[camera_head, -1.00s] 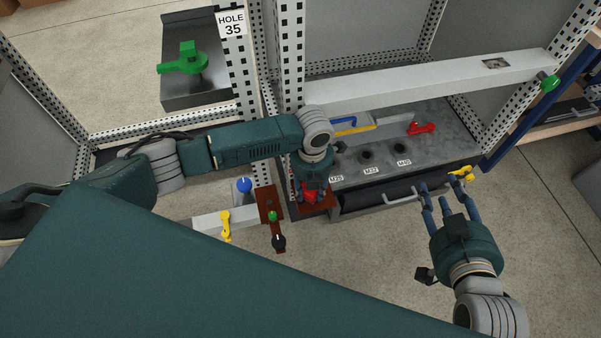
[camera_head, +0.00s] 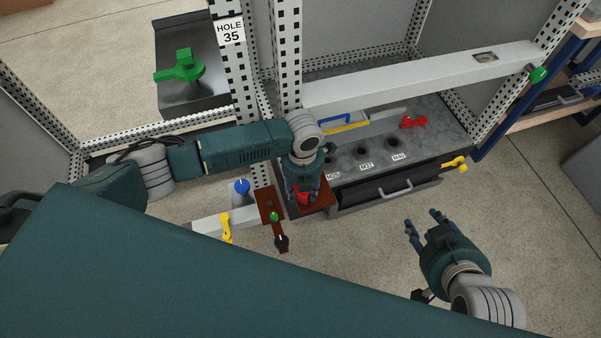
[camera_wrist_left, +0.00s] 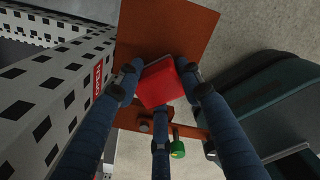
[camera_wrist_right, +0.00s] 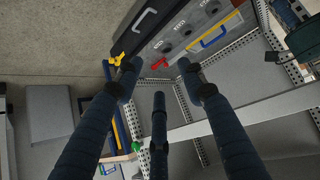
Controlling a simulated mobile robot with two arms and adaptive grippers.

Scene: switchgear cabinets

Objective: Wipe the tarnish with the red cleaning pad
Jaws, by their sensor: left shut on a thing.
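My left gripper (camera_head: 303,196) is shut on the red cleaning pad (camera_head: 304,197), low at the cabinet's front post. In the left wrist view the pad (camera_wrist_left: 164,85) sits between the fingers, over a reddish-brown plate (camera_wrist_left: 185,25). This plate also shows in the head view (camera_head: 322,194), around and to the right of the pad. I cannot tell whether the pad touches it. No separate tarnish mark can be made out; the gripper and pad hide part of the plate. My right gripper (camera_head: 422,219) is open and empty, over the floor in front of the drawer.
A drawer with a grey handle (camera_head: 395,190) is right of the plate. Above it, a grey top carries holes, a blue handle (camera_head: 334,119) and a red handle (camera_head: 413,122). A brown bar with a green knob (camera_head: 273,217) and a blue knob (camera_head: 241,187) are left.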

